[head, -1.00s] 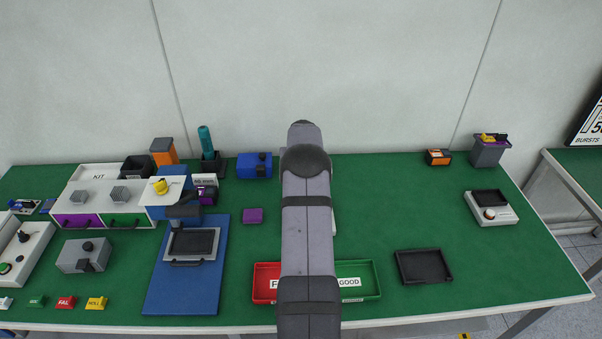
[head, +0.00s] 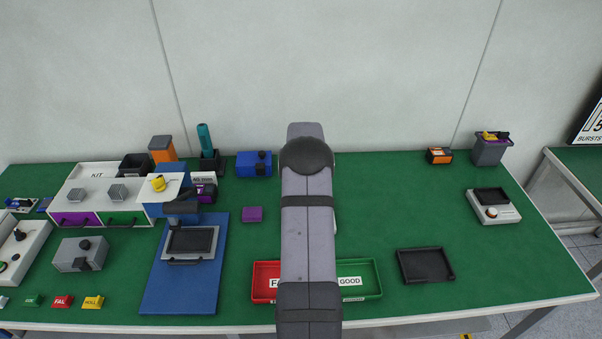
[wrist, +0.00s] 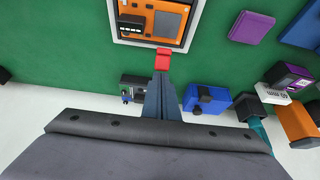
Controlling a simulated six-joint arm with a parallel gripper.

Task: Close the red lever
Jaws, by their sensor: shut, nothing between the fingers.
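In the wrist view a small red lever (wrist: 163,58) shows at the edge of a white-framed device with an orange panel (wrist: 168,24). My gripper (wrist: 162,74) is shut and empty. Its fingertips appear right at the red lever in the picture; I cannot tell whether they touch it. The fingers cover part of what lies behind them. In the head view my arm hides the gripper, the lever and nearly all of the device.
In the wrist view a blue box (wrist: 207,98) and a small grey device (wrist: 132,88) are near the fingers. A purple block (wrist: 252,27) lies to the side. In the head view red (head: 260,268) and green (head: 377,268) trays flank my arm.

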